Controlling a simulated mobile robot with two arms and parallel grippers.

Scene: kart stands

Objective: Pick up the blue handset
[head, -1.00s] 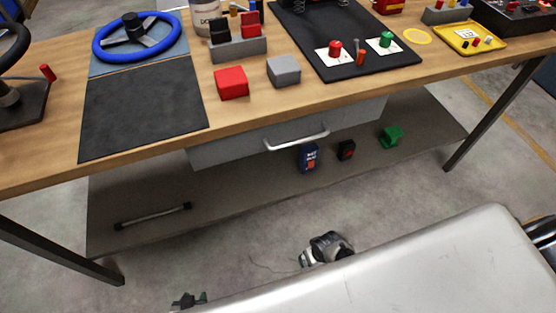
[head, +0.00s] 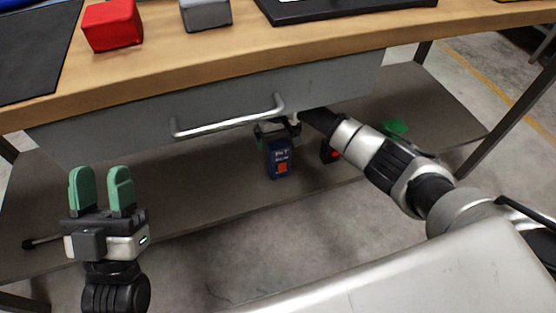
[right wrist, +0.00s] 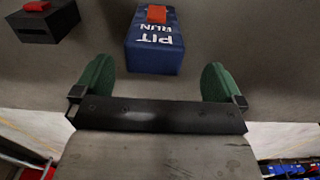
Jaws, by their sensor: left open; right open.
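The blue handset (head: 279,160) stands on the lower shelf under the drawer, with white lettering and a red button on it. It also shows in the right wrist view (right wrist: 150,52), just ahead of the fingertips and near the middle of the gap. My right gripper (right wrist: 157,82) is open and empty, with green fingers apart. In the head view my right gripper (head: 277,130) is at the top of the handset, its fingers mostly hidden; I cannot tell if it touches. My left gripper (head: 101,187) is open and empty, fingers up, in front of the bench at left.
The grey drawer (head: 110,130) with its bar handle (head: 228,118) hangs close above the right gripper. A black box with a red top (right wrist: 45,22) stands beside the handset. A green object (head: 396,127) lies further right on the shelf. Red (head: 112,27) and grey (head: 206,14) blocks sit on the bench.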

